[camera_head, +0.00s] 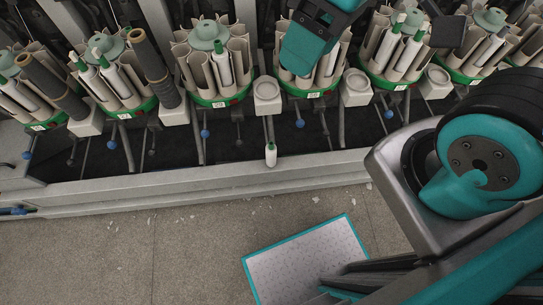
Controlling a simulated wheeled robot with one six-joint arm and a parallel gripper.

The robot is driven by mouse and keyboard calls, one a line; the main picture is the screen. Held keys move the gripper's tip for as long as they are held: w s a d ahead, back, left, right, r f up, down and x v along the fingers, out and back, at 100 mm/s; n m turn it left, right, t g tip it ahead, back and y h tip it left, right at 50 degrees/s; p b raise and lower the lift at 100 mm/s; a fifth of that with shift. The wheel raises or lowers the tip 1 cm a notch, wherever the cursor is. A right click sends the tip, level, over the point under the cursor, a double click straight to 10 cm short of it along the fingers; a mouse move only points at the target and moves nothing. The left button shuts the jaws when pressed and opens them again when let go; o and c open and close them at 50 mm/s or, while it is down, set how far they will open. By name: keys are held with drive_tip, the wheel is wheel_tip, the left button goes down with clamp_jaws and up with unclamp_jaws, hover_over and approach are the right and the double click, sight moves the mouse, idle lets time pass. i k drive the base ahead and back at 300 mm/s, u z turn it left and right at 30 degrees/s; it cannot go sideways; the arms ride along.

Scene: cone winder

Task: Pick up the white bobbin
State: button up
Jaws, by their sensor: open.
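A white bobbin (271,154) with a green tip stands upright and alone on the light grey ledge along the front of the machine, near the middle of the view. Other white bobbins with green tips, such as one bobbin (222,68), stand in the round magazines. A teal and black part, apparently my arm, reaches in from the top and hides part of the middle magazine. I cannot make out my gripper's fingers in this view. Nothing touches the lone bobbin.
Several round magazines with green bases, such as one magazine (209,36), line the back. Square white posts (267,92) and thin rods stand between them. Brown tubes (153,68) lean at the left. The concrete floor (130,245) in front is largely clear, with small white scraps.

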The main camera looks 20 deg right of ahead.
sight(270, 148)
drive_tip(key=k, duration=1.15)
drive_tip(key=u, duration=0.7)
drive_tip(key=i, duration=1.45)
drive_tip(key=z, duration=0.65)
